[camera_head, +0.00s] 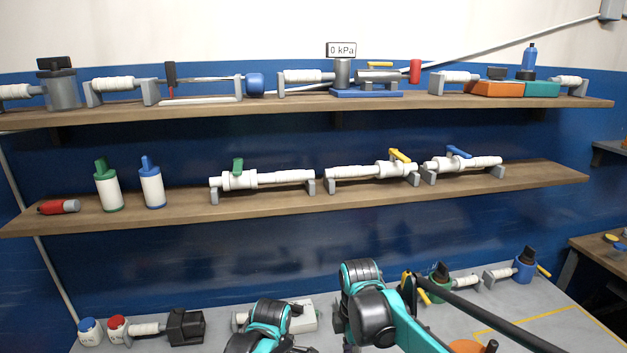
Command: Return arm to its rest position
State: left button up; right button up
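Two of my black and teal arms rise from the bottom edge in the head view. The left arm's rounded link (268,318) is at the bottom centre, low over the grey table. My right arm's bent joint (365,300) stands just right of centre, and a teal link runs from it down and to the right. I see no fingers of either gripper. What either gripper holds is hidden.
The upper shelf (125,107) and lower shelf (255,212) carry pipes, valves and a "0 kPa" gauge (341,50). On the table (520,300) stand blue and red capped jars, pipe fittings and a blue valve vessel (524,268). A dark bar crosses at lower right.

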pick_arm(q)
jog(key=s+a+r+m+t+b, duration=0.1)
jog(key=s+a+r+m+t, duration=0.2)
jog(key=s+m, duration=0.3)
jog(key=s+a+r+m+t+b, duration=0.1)
jog(key=s+a+r+m+t, duration=0.3)
jog(key=m, duration=0.9)
jog(key=s+a, duration=0.2)
jog(key=s, duration=0.1)
jog(key=shift+s+a+r+m, duration=0.15)
jog(key=shift+a+m, duration=0.15)
jog(key=shift+m, duration=0.1)
pick_arm(e)
jog(key=s+d+m+t, duration=0.3)
jog(key=s+d+m, duration=0.1)
jog(key=s+m, duration=0.4)
jog(key=s+d+m+t, duration=0.4)
jog(key=s+m, duration=0.4)
jog(key=m, duration=0.3)
jog(key=shift+s+d+f+m, duration=0.15)
jog(key=shift+d+f+m, duration=0.05)
jog(key=shift+d+m, duration=0.25)
